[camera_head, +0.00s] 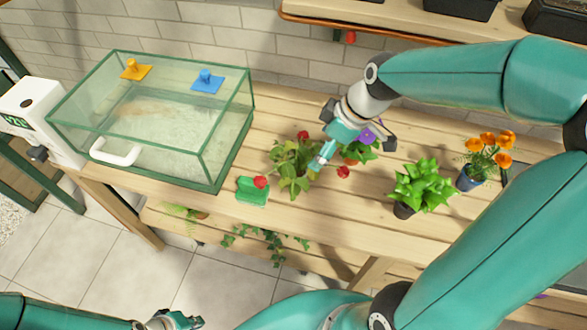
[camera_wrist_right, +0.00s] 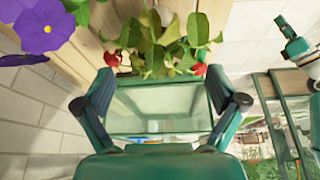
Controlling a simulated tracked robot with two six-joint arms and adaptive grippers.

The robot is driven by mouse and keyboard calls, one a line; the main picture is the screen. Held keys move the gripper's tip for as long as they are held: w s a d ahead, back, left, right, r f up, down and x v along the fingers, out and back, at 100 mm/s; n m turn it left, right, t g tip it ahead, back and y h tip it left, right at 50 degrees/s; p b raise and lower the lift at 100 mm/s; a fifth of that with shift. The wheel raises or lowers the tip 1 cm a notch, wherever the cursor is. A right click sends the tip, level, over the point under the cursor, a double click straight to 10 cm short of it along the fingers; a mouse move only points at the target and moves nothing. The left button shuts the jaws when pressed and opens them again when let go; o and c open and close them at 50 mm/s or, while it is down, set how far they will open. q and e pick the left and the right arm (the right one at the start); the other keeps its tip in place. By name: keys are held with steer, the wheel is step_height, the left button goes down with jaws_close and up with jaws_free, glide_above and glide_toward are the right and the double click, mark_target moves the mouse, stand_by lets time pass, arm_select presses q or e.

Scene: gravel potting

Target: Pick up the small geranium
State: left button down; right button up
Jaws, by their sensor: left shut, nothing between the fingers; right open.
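The small geranium (camera_head: 291,160), a leafy green plant with red blooms, stands on the wooden bench right of the glass tank. My right gripper (camera_head: 323,157) is open just right of it, its fingers pointing toward the plant. In the right wrist view the geranium's leaves (camera_wrist_right: 160,42) show beyond the tips of the open right gripper (camera_wrist_right: 160,82), with nothing held. The plant's pot is hidden by leaves or out of view. My left gripper (camera_head: 174,320) is shut and empty at the bottom left, well away from the plant.
A purple-flowered plant (camera_head: 365,140) stands close behind my right gripper; its bloom (camera_wrist_right: 44,26) shows in the wrist view. A green object (camera_head: 252,190) lies by the geranium. The glass tank (camera_head: 150,120) stands left. A bright green plant (camera_head: 420,183) and orange flowers (camera_head: 488,150) stand right.

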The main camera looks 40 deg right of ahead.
mark_target(300, 167)
steer(key=x, duration=0.9)
steer(key=shift+w+a+r, duration=0.15)
steer(key=shift+w+a, duration=0.05)
steer(key=shift+a, duration=0.1)
steer(key=p+x, duration=0.1)
steer(key=x, duration=0.4)
steer(key=shift+s+d, duration=0.1)
steer(key=shift+d, duration=0.05)
steer(key=c, duration=1.4)
steer(key=shift+r, duration=0.1)
